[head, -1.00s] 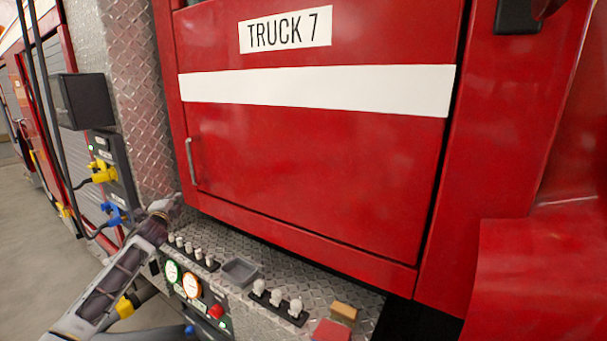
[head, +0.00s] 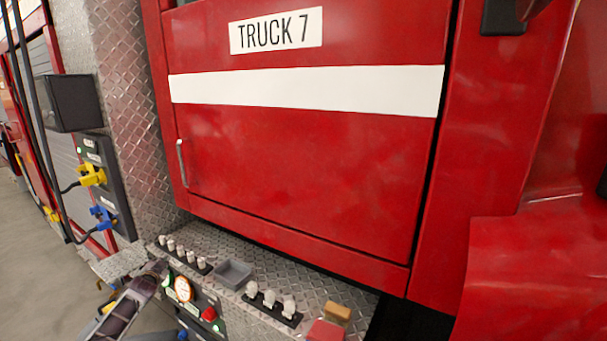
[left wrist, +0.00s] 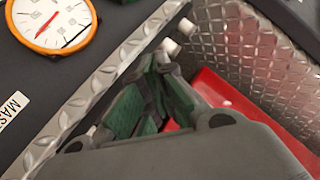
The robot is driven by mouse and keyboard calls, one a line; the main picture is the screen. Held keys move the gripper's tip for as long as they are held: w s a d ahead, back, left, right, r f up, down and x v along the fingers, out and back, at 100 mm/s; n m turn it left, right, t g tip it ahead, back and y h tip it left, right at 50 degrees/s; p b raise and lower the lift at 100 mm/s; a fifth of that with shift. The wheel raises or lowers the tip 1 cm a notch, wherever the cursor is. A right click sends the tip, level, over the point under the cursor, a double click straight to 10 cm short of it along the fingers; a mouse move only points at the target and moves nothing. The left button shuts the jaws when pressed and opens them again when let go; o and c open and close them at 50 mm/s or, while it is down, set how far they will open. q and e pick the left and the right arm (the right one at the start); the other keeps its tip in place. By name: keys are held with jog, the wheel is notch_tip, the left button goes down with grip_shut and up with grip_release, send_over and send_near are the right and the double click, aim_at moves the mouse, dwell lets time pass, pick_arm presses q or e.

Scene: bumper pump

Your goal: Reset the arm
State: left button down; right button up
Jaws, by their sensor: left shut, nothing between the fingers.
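My left arm (head: 130,305) comes in at the lower left of the head view, in front of the pump panel beside the bumper. My left gripper (left wrist: 158,92) shows in the left wrist view with its green-padded fingers together and nothing between them. It is above the diamond-plate edge, near an orange-rimmed gauge (left wrist: 52,22) and white knobs (left wrist: 172,42). Whether the fingers touch the plate cannot be told. The gripper's tips are hard to make out in the head view. My right gripper is in neither view.
The diamond-plate bumper carries a row of white knobs (head: 183,253), a grey tray (head: 233,273), more white levers (head: 270,302), a tan block (head: 337,312) and a red block (head: 325,331). A red truck door (head: 300,175) rises behind. Yellow (head: 92,175) and blue (head: 102,216) fittings are at the left.

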pick_arm(q)
jog(key=s+d+f+n+g+h, duration=0.15)
jog(key=s+d+f, duration=0.25)
jog(key=s+f, duration=0.7)
jog(key=s+d+f+g, duration=0.35)
jog(key=s+f, duration=0.45)
jog(key=f, duration=0.8)
jog(key=s+d+f+n+g, duration=0.15)
jog(key=s+d+f, duration=0.25)
jog(key=s+f, duration=0.7)
jog(key=s+d+f+g, duration=0.2)
jog(key=s+d+f, duration=0.3)
jog(key=s, duration=1)
jog(key=s+d+f+g+h, duration=0.1)
jog(key=s+d+f, duration=0.4)
jog(key=s, duration=1)
jog(key=s+d+f+g+h, duration=0.1)
jog(key=s+d+f+g, duration=0.2)
jog(key=s, duration=1.2)
jog(key=d+f, duration=0.3)
jog(key=f, duration=0.3)
jog(key=shift+g, duration=0.25)
